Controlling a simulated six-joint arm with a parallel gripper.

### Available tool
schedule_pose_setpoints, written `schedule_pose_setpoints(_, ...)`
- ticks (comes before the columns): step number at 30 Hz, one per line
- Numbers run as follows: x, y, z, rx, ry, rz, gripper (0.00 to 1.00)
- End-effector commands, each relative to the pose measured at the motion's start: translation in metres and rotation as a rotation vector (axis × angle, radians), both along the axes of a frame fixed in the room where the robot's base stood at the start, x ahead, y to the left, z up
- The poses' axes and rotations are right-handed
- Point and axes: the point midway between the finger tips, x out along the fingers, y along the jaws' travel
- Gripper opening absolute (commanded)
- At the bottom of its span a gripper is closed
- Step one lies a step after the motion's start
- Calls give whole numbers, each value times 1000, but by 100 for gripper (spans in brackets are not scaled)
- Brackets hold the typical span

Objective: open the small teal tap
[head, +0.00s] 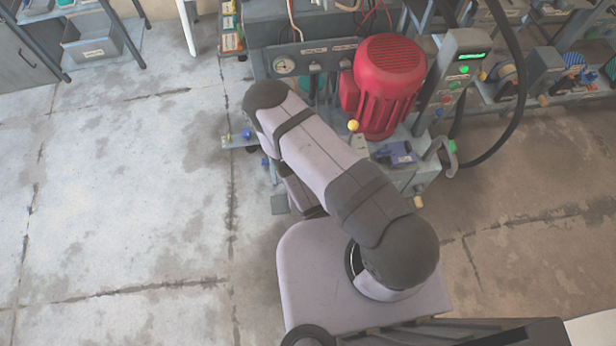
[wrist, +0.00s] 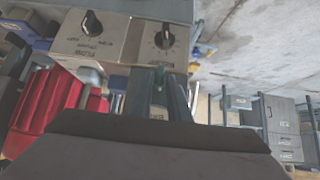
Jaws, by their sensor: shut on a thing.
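My gripper (wrist: 162,92) shows in the wrist view, with its two dark fingers close together at the lower edge of a grey panel. They are shut on a small dark piece, probably the small teal tap; the fingers hide most of it, so its colour and its angle cannot be told. In the head view my own arm covers the gripper and the tap.
Two black knobs, a left one (wrist: 92,22) and a right one (wrist: 165,37), sit on the panel beyond the fingers. The floor (head: 120,200) at left is clear.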

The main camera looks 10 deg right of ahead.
Motion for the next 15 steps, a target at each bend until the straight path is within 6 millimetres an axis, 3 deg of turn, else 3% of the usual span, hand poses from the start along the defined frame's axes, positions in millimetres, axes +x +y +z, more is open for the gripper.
schedule_pose_setpoints(5, 1, 1, -1, 1, 1, 1, 0)
schedule_pose_setpoints(6, 1, 1, -1, 1, 1, 1, 25)
schedule_pose_setpoints(7, 1, 1, -1, 1, 1, 1, 27)
schedule_pose_setpoints(15, 0, 0, -1, 1, 1, 0, 27)
